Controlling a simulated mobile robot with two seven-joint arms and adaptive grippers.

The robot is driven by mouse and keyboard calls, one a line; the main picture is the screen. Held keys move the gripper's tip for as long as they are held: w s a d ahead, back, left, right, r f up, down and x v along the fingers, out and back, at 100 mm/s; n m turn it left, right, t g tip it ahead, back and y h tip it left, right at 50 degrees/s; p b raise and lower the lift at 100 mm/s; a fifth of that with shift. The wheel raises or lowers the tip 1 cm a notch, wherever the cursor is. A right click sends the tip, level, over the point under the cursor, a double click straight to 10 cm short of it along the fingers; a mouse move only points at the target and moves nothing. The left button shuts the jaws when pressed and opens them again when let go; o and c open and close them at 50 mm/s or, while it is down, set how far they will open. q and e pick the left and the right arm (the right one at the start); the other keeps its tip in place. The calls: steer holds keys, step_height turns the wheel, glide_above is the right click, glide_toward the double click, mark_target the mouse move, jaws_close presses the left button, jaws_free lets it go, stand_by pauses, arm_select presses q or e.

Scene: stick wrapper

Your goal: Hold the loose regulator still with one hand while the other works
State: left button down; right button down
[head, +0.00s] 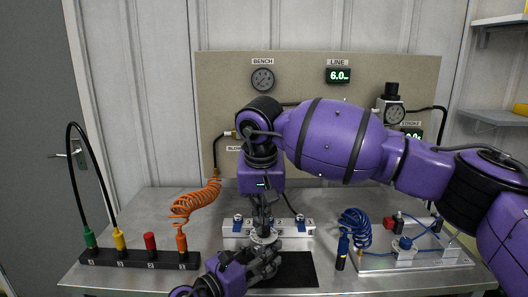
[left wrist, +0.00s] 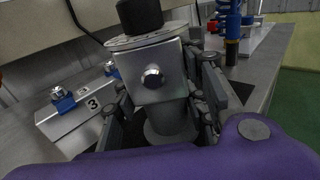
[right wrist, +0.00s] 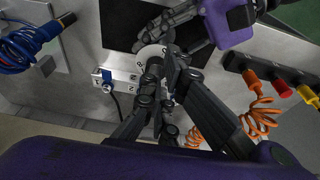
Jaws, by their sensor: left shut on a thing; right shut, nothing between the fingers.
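The loose regulator (left wrist: 155,75) is a silver block with a round scale plate and a black knob (left wrist: 140,15) on top. It stands roughly upright over the black mat (head: 300,270). My left gripper (left wrist: 165,118) is shut on its body from the front, one finger on each side. In the head view my left gripper (head: 262,264) and my right gripper hide most of the regulator (head: 265,237). My right gripper (head: 264,208) points down from above, shut and empty, its tips close to the knob. In the right wrist view I cannot tell whether the tips touch it.
A white block (head: 283,229) with blue valves stands just behind. A black strip (head: 140,259) with coloured plugs and an orange coil (head: 190,204) are left. A blue coil (head: 355,222) and a silver plate (head: 440,259) with fittings are right. The back panel (head: 215,90) carries gauges.

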arm_select(q)
steer(key=shift+f, duration=0.1)
arm_select(e)
steer(key=shift+w+v, duration=0.2)
steer(key=shift+v, duration=0.65)
steer(key=shift+r, duration=0.1)
arm_select(q)
steer(key=c, duration=1)
jaws_free()
steer(key=s+a+r+p, duration=0.2)
steer(key=s+a+r, duration=0.2)
steer(key=s+a, duration=0.8)
arm_select(e)
steer(key=v, duration=0.2)
steer(key=w+v, duration=0.1)
steer(key=v, duration=0.1)
steer(key=shift+s+r, duration=0.1)
steer(key=shift+r, duration=0.45)
